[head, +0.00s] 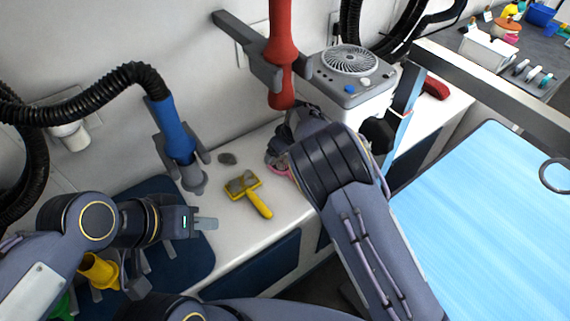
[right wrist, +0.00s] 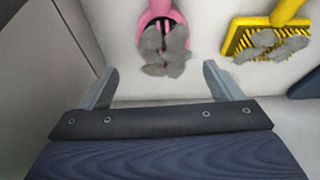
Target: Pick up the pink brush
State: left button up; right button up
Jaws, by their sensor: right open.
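The pink brush lies on the white counter. In the head view only a bit of its pink edge (head: 279,171) shows beside my right arm. In the right wrist view the pink brush (right wrist: 155,17) is at the top middle, with grey fur clumps over its head. My right gripper (right wrist: 160,86) is open and empty, its two fingers apart with the brush ahead of the gap between them. In the head view my right arm hides most of that gripper. My left gripper (head: 205,222) is over the dark blue mat at left, apart from the brush; its jaw opening is unclear.
A yellow brush (head: 262,205) with grey fur lies close by, right of the pink one in the right wrist view (right wrist: 288,12). Blue (head: 176,130) and red (head: 281,45) hose tools hang over the counter. A white fan unit (head: 345,95) stands behind. A blue table (head: 490,220) is at right.

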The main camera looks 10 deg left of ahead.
jog(key=x, duration=0.1)
jog(key=p+x, duration=0.1)
jog(key=x, duration=0.3)
jog(key=shift+s+a, duration=0.1)
jog(key=shift+s, duration=0.2)
jog(key=c, duration=1.1)
